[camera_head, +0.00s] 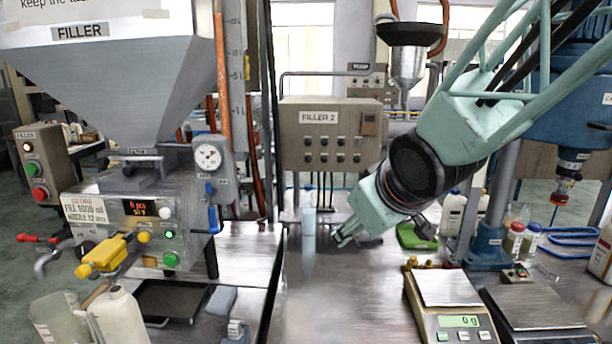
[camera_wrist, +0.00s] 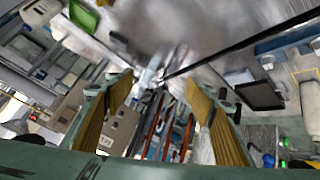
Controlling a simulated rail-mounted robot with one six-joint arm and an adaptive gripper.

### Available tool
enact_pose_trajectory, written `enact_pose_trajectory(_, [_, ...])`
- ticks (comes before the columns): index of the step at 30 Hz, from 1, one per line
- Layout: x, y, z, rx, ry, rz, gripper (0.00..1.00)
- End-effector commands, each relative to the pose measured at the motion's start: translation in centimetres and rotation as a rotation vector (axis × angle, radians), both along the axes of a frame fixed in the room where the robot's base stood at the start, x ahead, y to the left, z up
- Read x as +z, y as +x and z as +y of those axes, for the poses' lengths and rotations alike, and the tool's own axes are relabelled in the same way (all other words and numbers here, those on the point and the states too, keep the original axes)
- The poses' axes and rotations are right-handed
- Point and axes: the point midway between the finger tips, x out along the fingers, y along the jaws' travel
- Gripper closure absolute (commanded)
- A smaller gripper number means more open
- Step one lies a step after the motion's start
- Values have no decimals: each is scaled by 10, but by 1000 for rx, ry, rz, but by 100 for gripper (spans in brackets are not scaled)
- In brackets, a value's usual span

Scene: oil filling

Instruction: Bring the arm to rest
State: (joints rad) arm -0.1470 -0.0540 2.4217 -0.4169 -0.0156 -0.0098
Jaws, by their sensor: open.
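My gripper (camera_head: 345,237) hangs above the steel bench in the middle of the head view, at the lower end of my pale green arm. In the wrist view its two yellow-padded fingers (camera_wrist: 160,105) stand wide apart with nothing between them.
The filler machine (camera_head: 140,215) with its hopper stands at left. A scale (camera_head: 452,310) reading 0 g is at front right, beside a second scale (camera_head: 535,318). A green object (camera_head: 416,237) lies behind my gripper. The bench's front middle (camera_head: 335,300) is clear.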

Motion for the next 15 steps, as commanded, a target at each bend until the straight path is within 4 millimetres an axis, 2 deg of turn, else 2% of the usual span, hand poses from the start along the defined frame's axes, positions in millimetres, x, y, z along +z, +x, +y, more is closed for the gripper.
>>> enact_pose_trajectory(6, [12,-38,-32,-92,3,47,50])
enact_pose_trajectory(15, [22,-97,-66,-208,18,123,50])
